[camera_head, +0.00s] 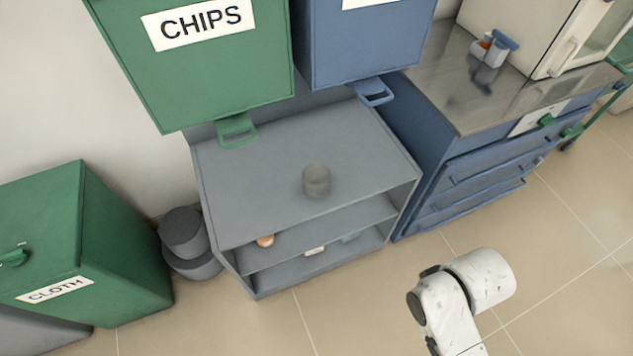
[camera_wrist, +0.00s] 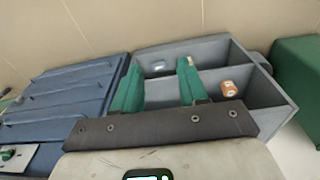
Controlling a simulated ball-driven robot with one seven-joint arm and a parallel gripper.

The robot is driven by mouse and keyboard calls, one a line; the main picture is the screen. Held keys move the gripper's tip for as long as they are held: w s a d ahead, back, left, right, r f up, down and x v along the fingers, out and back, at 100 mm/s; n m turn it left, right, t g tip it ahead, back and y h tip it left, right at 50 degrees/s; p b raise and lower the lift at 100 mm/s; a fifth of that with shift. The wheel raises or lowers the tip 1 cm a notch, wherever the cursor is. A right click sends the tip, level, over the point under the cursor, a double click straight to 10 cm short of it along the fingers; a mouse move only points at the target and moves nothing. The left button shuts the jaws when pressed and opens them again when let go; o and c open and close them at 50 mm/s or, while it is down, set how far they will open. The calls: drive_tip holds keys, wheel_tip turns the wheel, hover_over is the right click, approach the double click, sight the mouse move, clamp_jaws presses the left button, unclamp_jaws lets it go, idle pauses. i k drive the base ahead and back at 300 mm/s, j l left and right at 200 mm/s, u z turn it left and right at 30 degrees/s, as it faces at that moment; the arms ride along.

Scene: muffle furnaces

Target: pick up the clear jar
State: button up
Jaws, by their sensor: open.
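The clear jar (camera_head: 317,180) looks like a short, see-through grey cylinder. It stands upright on the top of the grey shelf unit (camera_head: 255,185), right of its middle, with nothing touching it. I cannot make out the jar in the wrist view. My gripper (camera_wrist: 158,65) shows there with two green fingers spread apart and nothing held between them. The fingers point toward the shelf unit (camera_wrist: 262,92). In the head view only a white part of my arm shows at the lower right, apart from the shelf unit; the fingers are out of sight.
Green (camera_head: 195,65) and blue (camera_head: 362,45) bins with handles overhang the shelf unit's back. An orange item (camera_head: 265,240) and a pale item (camera_head: 315,250) lie on lower shelves. A blue drawer cabinet (camera_head: 470,185) adjoins on the right. The floor in front is clear.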

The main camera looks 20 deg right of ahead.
sight(315, 175)
drive_tip(key=i+j+z, duration=0.15)
drive_tip(key=j, duration=0.15)
drive_tip(key=i+j+z, duration=0.15)
drive_tip(key=j, duration=0.15)
drive_tip(key=i+j+z, duration=0.15)
drive_tip(key=j, duration=0.2)
drive_tip(key=i+j+z, duration=0.15)
drive_tip(key=j, duration=0.2)
